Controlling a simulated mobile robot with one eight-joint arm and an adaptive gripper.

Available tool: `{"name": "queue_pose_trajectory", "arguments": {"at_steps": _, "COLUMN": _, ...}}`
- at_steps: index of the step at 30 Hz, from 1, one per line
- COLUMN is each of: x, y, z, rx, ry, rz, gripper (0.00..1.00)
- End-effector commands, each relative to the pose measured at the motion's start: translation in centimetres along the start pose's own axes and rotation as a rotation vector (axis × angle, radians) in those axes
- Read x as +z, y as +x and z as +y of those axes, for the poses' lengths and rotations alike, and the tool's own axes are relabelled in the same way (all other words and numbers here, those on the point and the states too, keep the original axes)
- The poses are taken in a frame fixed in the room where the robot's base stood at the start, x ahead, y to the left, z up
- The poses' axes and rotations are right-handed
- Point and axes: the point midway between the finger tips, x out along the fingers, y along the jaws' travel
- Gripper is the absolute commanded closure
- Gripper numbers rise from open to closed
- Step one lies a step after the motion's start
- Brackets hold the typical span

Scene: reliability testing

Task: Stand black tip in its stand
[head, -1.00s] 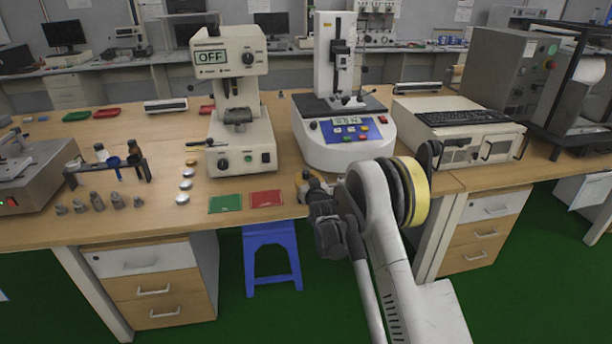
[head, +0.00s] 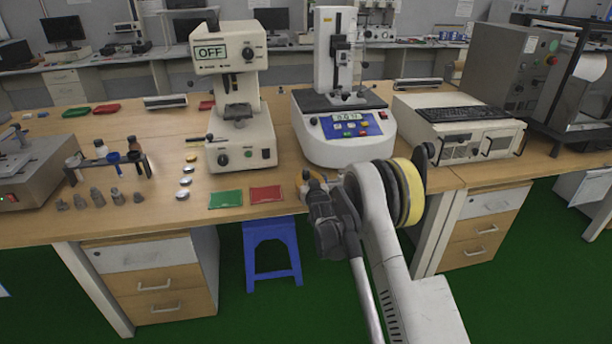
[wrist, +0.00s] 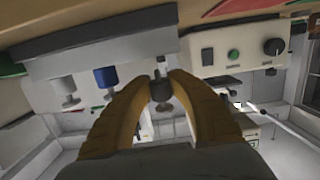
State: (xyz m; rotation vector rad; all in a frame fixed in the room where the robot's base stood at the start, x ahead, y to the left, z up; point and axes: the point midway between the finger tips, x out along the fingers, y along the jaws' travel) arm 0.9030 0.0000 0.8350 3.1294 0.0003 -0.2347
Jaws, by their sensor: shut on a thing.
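In the wrist view my gripper (wrist: 160,85) has its two yellow fingers closed around the black tip (wrist: 160,90). A thin pale part shows just above the tip. Whether the black tip touches this block cannot be told. In the head view my gripper (head: 305,181) is over the bench's front edge, right of the red mat, and the held tip is hidden there.
In the head view a dark rack (head: 147,167) with small coloured pieces stands at the left, behind several grey metal pieces. The OFF tester (head: 238,158) and a round-based tester (head: 345,150) stand behind my gripper. Green (head: 225,199) and red (head: 265,194) mats lie left of it.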

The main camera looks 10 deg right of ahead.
Motion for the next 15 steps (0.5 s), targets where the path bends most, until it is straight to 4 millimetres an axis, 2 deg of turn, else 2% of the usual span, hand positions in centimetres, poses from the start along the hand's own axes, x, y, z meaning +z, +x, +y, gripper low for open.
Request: {"name": "queue_pose_trajectory", "arguments": {"at_steps": 15, "x": 0.44, "y": 0.09, "z": 0.0, "rx": 0.0, "ry": 0.0, "rz": 0.0, "gripper": 1.0}}
